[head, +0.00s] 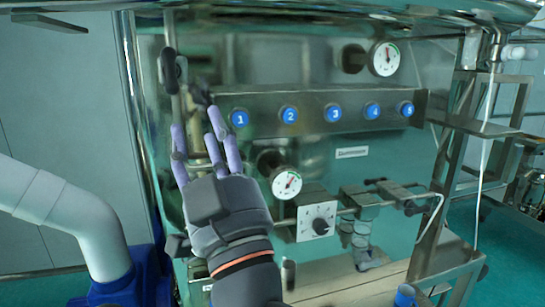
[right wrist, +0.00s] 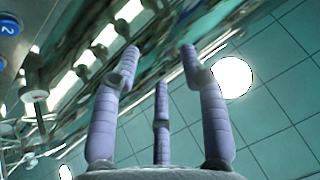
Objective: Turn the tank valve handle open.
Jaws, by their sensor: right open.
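My right gripper (head: 200,122) reaches up in front of the green tank panel, its purple fingers spread. In the right wrist view my right gripper (right wrist: 160,58) is open, with nothing seen between its fingers. A steel vertical pipe with a dark fitting (head: 171,68) stands just above the fingertips, on the panel's left side. A small dark lever-like part (head: 199,93) beside it looks like the valve handle, but blur keeps me from being sure. The fingers appear close below it; I cannot tell whether they touch it. My left gripper is not in view.
A steel strip carries several numbered blue buttons (head: 289,114). An upper gauge (head: 385,59), a lower gauge (head: 286,183) and a dial box (head: 317,219) sit on the panel. Thin pipes (head: 390,194) jut out at right. A white curved pipe (head: 68,210) stands at left. Metal shelving (head: 463,160) is at right.

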